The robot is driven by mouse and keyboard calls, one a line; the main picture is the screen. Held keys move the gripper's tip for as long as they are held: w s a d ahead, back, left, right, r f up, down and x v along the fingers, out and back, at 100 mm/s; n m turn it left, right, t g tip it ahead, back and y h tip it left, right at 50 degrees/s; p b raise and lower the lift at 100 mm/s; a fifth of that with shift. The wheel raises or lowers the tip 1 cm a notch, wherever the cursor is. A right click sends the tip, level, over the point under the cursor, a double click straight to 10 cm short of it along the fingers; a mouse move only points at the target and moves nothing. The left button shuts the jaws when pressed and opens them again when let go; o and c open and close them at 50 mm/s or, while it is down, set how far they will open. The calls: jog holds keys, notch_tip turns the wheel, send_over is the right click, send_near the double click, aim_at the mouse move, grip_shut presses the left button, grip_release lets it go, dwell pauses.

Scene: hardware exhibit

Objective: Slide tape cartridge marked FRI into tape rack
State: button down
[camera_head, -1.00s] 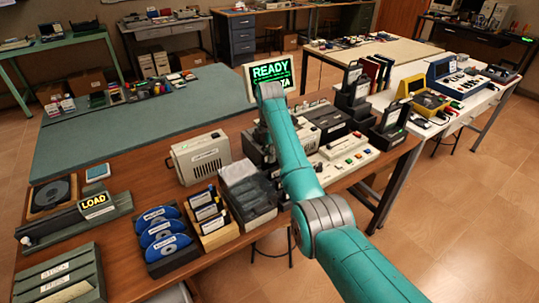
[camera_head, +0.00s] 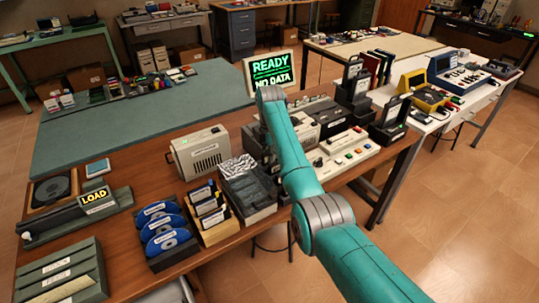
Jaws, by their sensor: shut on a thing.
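My teal arm reaches from the lower right over the wooden bench (camera_head: 125,235). Its wrist end is in front of the READY / NO DATA screen (camera_head: 271,75). My gripper and whatever it holds are hidden behind the arm or cannot be told from the dark devices there. No label reading FRI is legible. A grey-green slotted rack (camera_head: 98,258) with several white labels lies at the front left. A wooden holder (camera_head: 223,234) has several dark cartridges (camera_head: 207,206) with pale labels standing in it. I cannot tell which of the two is the tape rack.
A dark holder (camera_head: 172,257) with blue discs and a grey bin (camera_head: 262,212) flank the cartridge holder. A beige box (camera_head: 199,150) stands behind. A LOAD sign (camera_head: 94,197) is at the left. The green mat (camera_head: 130,120) has free room.

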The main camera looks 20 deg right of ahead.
jog(key=c, duration=1.1)
grip_release()
jog(key=shift+o, duration=0.2)
jog(key=shift+r, duration=4)
